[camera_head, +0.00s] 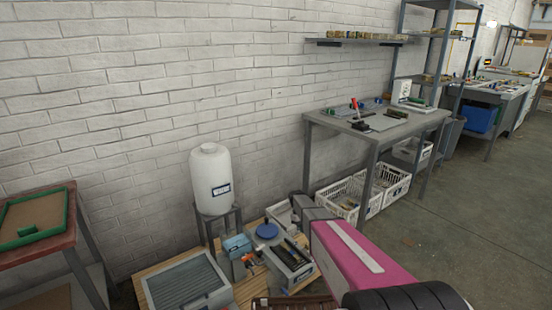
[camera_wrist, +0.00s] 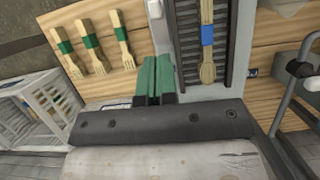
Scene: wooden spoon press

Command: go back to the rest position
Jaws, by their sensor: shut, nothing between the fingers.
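My gripper (camera_wrist: 153,80) shows in the wrist view with its green fingers together and nothing between them. To its right, a wooden spoon with a blue band (camera_wrist: 207,38) lies on a dark ribbed strip (camera_wrist: 188,60). To its left, several wooden utensils with green bands (camera_wrist: 90,40) lie in a row on a light wooden board (camera_wrist: 125,22). In the head view my arm reaches in from the bottom right, over the bench; its fingers cannot be made out there. The press unit (camera_head: 290,266) with a round blue part (camera_head: 267,231) stands on the bench.
A ribbed grey box (camera_head: 187,285) and a white jug on a stand (camera_head: 212,180) are left of the press. A grey table (camera_head: 375,125) stands behind my arm, with white crates (camera_head: 345,195) below. A red-topped table (camera_head: 38,222) is at far left. Open floor lies right.

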